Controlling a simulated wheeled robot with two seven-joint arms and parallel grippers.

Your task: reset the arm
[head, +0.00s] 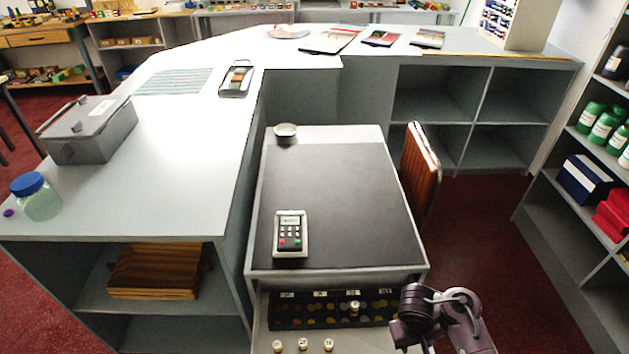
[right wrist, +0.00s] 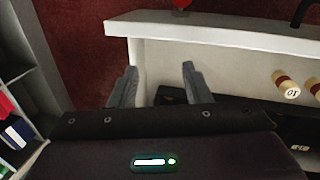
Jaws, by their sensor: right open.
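My right arm (head: 437,312) comes in at the lower right of the head view, beside the right end of an open drawer. My right gripper (right wrist: 160,84) shows in the right wrist view with its two grey fingers apart and nothing between them. The drawer's pale wall (right wrist: 215,55) is just beyond the fingers. In the head view the drawer holds a black tray (head: 320,309) with coloured discs. Several small numbered pieces (head: 303,344) stand in front of the tray, and one stands on it. My left gripper is not in view.
A calculator-like device (head: 291,233) and a small round dish (head: 285,134) stand on the dark-topped cabinet (head: 345,200). A brown folding chair (head: 420,170) leans at its right side. A grey box (head: 88,128) and a blue-lidded jar (head: 37,197) stand on the left counter. Red floor lies open at right.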

